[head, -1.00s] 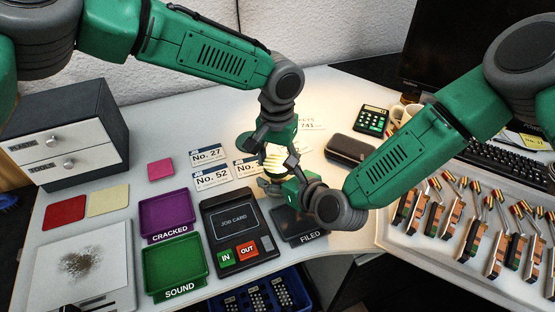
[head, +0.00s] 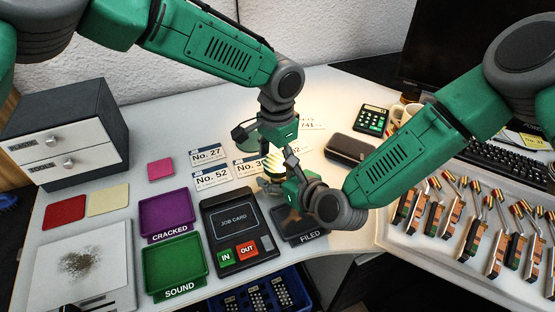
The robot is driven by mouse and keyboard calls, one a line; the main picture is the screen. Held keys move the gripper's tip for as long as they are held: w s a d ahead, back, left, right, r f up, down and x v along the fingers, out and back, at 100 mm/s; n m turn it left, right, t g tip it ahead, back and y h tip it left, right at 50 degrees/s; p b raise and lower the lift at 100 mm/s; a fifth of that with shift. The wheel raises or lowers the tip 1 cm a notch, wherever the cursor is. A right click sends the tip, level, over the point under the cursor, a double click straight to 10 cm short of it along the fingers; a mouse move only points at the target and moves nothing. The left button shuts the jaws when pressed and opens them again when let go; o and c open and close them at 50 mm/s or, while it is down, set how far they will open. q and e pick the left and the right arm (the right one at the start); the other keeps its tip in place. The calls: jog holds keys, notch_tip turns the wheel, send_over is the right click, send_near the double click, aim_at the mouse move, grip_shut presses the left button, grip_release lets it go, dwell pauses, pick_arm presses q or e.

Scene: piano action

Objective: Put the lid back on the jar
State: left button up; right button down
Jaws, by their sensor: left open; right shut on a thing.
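A pale, ribbed round thing (head: 272,160), which looks like the jar or its lid, shows between my two grippers near the middle of the desk. My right gripper (head: 272,184) is shut at its lower part, apparently on the jar, most of which is hidden. My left gripper (head: 266,146) is open just above the pale thing, pointing down. I cannot tell whether its fingers touch it. I cannot clearly separate lid from jar here, nor tell whether the lid is seated.
Number cards (head: 212,179) lie left of the grippers. A job card device (head: 237,222), a purple tray (head: 167,216) and a green tray (head: 174,266) are in front. A dark case (head: 348,148) lies to the right. Piano action parts (head: 480,225) fill the right side.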

pick_arm(q)
jog(key=shift+r, duration=2.25)
jog(key=shift+c, duration=0.4)
jog(key=shift+r+n, duration=0.6)
jog(key=shift+r, duration=1.15)
jog(key=shift+f, duration=4.05)
